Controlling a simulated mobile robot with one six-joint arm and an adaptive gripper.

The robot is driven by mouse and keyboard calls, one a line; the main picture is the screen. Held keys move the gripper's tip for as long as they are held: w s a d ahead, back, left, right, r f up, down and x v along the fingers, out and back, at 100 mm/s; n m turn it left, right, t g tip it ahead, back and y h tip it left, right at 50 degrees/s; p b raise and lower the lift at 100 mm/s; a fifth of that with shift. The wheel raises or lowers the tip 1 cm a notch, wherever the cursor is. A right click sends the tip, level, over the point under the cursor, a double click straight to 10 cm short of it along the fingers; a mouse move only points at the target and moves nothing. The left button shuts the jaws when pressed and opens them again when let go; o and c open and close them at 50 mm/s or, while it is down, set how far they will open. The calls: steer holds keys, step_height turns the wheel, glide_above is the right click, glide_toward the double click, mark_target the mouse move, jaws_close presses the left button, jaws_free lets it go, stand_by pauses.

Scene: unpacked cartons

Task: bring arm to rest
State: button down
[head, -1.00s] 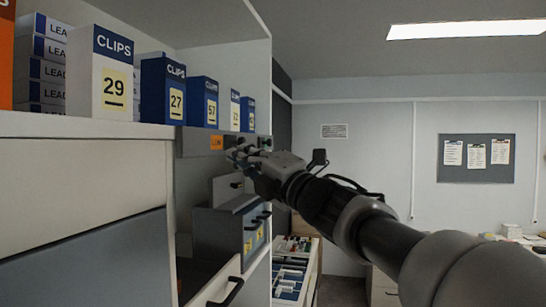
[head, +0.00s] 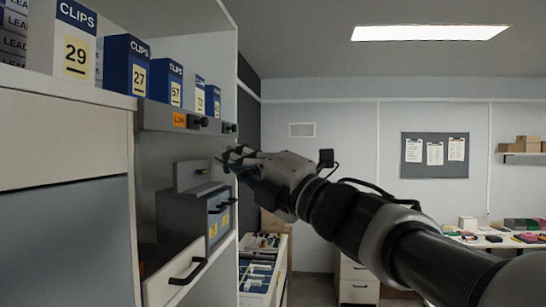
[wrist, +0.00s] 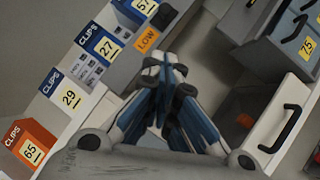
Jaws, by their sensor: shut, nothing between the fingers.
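My gripper (head: 232,160) is shut and empty. In the head view it hangs in front of the shelf unit, just below and right of the rail (head: 160,116) with the orange LOW label. It appears clear of the rail's dark knobs. My arm reaches in from the lower right. In the wrist view my gripper's fingertips (wrist: 172,65) meet, and the LOW label (wrist: 147,39) shows beyond them.
CLIPS boxes, such as box 29 (head: 74,50) and box 27 (head: 126,68), stand on the shelf above. Below is a grey drawer box (head: 183,205) and a pale open drawer (head: 172,282). A pinboard (head: 435,155) hangs on the far wall. Open room lies right of the shelf unit.

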steer(key=w+d+f+m+t+h+b, duration=0.2)
steer(key=d+f+m+t+h+b, duration=0.4)
steer(key=d+f+m+h, duration=0.75)
steer(key=s+d+f+m+g+h+b, duration=0.25)
steer(key=d+f+m, duration=0.25)
steer(key=f, duration=0.3)
steer(key=s+d+f+m+g+h+b, duration=0.1)
steer(key=s+d+f+m+h+b, duration=0.15)
steer(key=d+f+m, duration=0.45)
steer(key=s+f+m+g+b, duration=0.2)
steer(key=s+f+g, duration=0.3)
steer(key=s+f, duration=0.7)
steer(key=s+a+f+m+g+y+b, duration=0.1)
steer(key=s+f+m+g+b, duration=0.2)
steer(key=s+f, duration=0.9)
step_height(320, 180, down, 7)
steer(key=shift+a+f+m+g, duration=0.15)
steer(key=shift+m+g, duration=1)
steer(key=shift+g, duration=0.1)
